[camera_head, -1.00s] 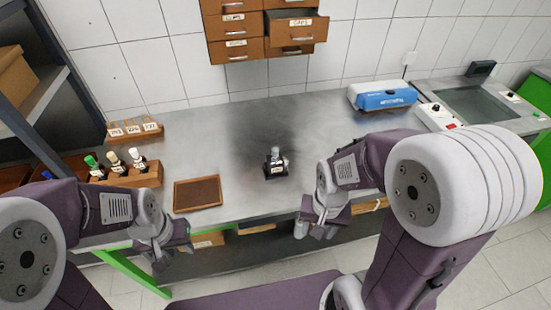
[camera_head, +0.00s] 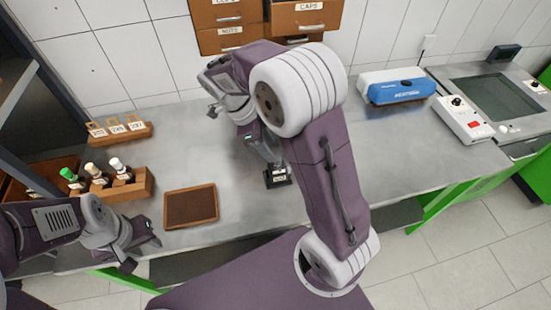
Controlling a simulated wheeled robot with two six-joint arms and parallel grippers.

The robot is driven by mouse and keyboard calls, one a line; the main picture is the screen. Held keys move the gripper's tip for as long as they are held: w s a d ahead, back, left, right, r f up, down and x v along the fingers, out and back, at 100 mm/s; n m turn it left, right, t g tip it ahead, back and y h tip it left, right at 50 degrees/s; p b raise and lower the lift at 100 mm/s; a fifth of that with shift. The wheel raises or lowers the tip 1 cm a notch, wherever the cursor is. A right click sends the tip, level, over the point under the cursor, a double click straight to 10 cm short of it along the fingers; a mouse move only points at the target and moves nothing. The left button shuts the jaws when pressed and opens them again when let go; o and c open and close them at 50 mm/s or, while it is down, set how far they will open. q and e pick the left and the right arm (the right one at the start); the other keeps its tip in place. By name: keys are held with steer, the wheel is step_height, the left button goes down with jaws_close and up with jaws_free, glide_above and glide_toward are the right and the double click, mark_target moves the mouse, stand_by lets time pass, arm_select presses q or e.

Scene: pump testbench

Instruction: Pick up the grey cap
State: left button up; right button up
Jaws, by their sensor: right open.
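No grey cap can be made out for certain. My left gripper (camera_head: 143,254) is low at the left, by the bench's front edge, apart from everything.
A wooden rack (camera_head: 125,187) holds bottles with green, beige and white tops. A brown tray (camera_head: 191,206) lies on the bench. Labelled holders (camera_head: 120,131) stand behind. A blue and white box (camera_head: 398,87) and a control unit (camera_head: 460,120) are at the right. The bench between is clear.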

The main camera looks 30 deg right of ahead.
mark_target(277, 157)
steer(key=shift+w+d+f, duration=0.25)
steer(key=shift+w+f, duration=0.05)
steer(key=shift+f, duration=0.3)
steer(key=shift+w+d+f, duration=0.25)
steer(key=shift+w+f, duration=0.05)
steer(key=shift+f, duration=0.3)
steer(key=x, duration=0.2)
steer(key=s+x, duration=0.1)
steer(key=x, duration=0.1)
steer(key=shift+a+r, duration=0.1)
steer(key=shift+f, duration=0.25)
steer(key=shift+w+f, duration=0.15)
steer(key=shift+w, duration=0.1)
steer(key=shift+s, duration=0.1)
jaws_close()
